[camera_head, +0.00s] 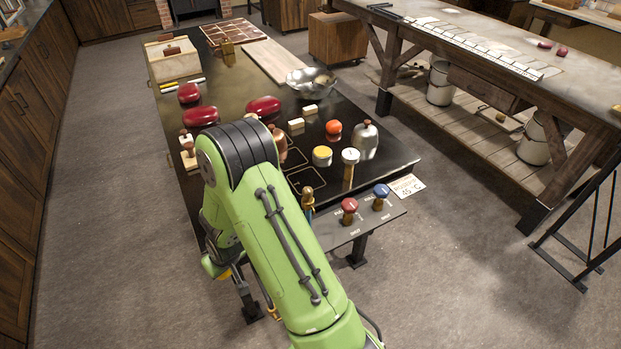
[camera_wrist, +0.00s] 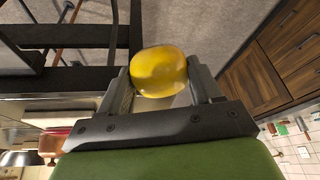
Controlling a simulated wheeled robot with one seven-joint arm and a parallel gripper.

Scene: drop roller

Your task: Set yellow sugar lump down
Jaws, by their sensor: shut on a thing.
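The yellow sugar lump (camera_wrist: 158,71) is a smooth, glossy, rounded piece in the wrist view. My gripper (camera_wrist: 160,80) is shut on it, with one grey finger at each side. Beyond the lump is grey floor, and a dark frame edge runs at the left. In the head view my green arm reaches down at the front left of the dark table (camera_head: 240,88).
On the table are several dark red lumps (camera_head: 263,106), an orange ball (camera_head: 333,127), a yellow-topped jar (camera_head: 322,156), a metal bowl (camera_head: 311,81) and a silver bottle (camera_head: 365,140). Red (camera_head: 349,205) and blue (camera_head: 381,191) knobs stand at the front edge. A long workbench (camera_head: 500,60) is at the right.

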